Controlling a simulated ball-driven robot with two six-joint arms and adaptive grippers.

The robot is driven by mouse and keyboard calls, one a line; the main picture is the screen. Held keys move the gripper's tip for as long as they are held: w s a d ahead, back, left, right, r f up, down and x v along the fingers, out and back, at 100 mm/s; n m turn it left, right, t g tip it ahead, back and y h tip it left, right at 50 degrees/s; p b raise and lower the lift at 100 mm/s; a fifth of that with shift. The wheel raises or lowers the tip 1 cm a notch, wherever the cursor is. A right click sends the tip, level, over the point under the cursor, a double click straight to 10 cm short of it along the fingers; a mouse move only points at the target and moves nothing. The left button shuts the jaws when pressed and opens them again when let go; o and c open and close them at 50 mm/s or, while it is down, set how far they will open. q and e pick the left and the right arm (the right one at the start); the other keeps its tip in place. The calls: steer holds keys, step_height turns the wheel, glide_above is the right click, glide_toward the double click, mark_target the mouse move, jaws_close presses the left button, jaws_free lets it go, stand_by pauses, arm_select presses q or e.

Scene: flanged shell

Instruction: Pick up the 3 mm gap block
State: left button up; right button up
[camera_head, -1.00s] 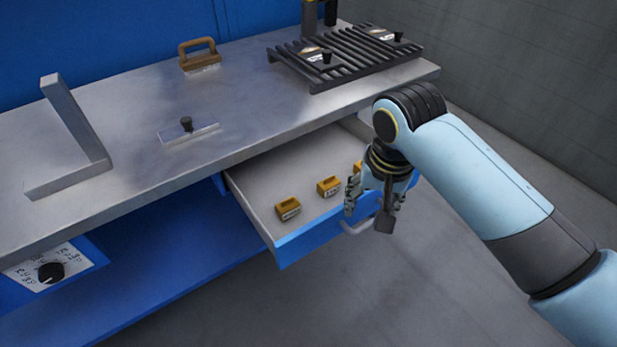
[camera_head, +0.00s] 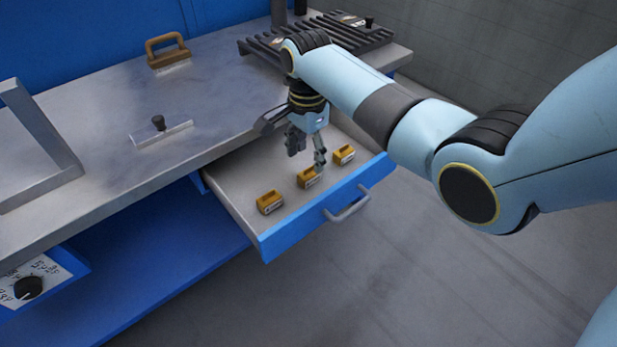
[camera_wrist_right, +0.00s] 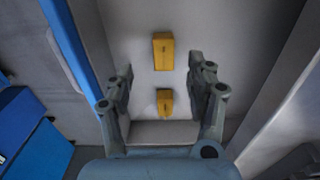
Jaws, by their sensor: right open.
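Three orange-yellow blocks lie in the open drawer (camera_head: 232,192): a left block (camera_head: 270,202), a middle block (camera_head: 307,178) and a right block (camera_head: 344,154). Their labels are too small to read, so I cannot tell which is the 3 mm gap block. My right gripper (camera_head: 307,158) is open and empty, pointing down over the drawer near the middle block. In the right wrist view, one block (camera_wrist_right: 163,52) lies ahead between the fingertips and another block (camera_wrist_right: 165,101) lies between the fingers, nearer the palm. My left gripper is out of view.
The drawer's blue front (camera_head: 300,224) has a grey handle (camera_head: 347,205). The metal bench top (camera_head: 90,130) overhangs the drawer's back. On it are a knobbed plate (camera_head: 160,132), a brown-handled brush (camera_head: 167,52), a grey angled bracket (camera_head: 40,130) and a black slatted rack (camera_head: 345,35).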

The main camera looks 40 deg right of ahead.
mark_target(309, 168)
steer(key=f, duration=0.2)
steer(key=f+b, duration=0.1)
steer(key=f, duration=0.3)
steer(key=shift+w+d, duration=0.3)
steer(key=shift+d, duration=0.1)
steer(key=shift+c, duration=0.2)
jaws_close()
